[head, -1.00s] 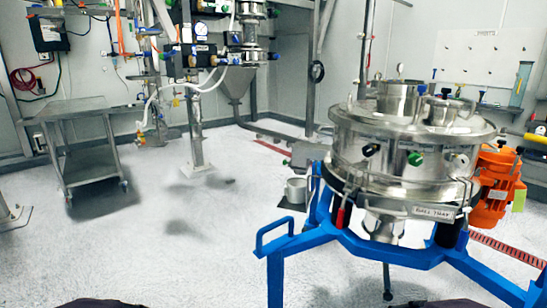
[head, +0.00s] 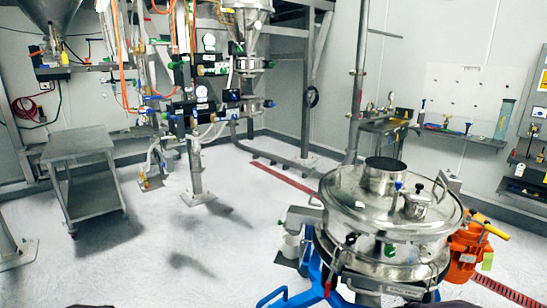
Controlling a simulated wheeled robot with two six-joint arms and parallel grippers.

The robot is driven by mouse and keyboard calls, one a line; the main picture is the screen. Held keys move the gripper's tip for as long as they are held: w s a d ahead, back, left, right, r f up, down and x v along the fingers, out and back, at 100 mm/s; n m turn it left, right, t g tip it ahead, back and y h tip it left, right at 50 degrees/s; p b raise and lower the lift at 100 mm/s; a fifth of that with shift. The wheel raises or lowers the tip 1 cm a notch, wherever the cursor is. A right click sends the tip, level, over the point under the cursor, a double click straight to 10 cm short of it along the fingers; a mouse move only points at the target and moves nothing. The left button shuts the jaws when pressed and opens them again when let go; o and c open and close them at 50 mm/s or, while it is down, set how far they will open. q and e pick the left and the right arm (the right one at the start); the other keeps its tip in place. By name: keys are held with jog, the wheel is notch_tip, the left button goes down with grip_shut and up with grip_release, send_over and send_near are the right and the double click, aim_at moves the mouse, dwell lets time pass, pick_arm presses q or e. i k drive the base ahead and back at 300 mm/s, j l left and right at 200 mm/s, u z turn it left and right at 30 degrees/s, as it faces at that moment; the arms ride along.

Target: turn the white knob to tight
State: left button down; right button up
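The round steel powder sifter (head: 385,222) stands at the lower right on a blue frame (head: 318,270). A black knob (head: 350,239) and a green knob (head: 389,250) show on its front side. A blue knob (head: 399,185) is on top of the lid. Neither of my grippers is in view; only dark shapes show at the bottom edge.
An orange motor (head: 465,252) is on the sifter's right side. A grey metal cart (head: 82,180) stands at the left. Piping on a post (head: 196,165) stands behind. The floor at left centre is clear.

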aim_at(428, 252)
jog(key=z, duration=1.35)
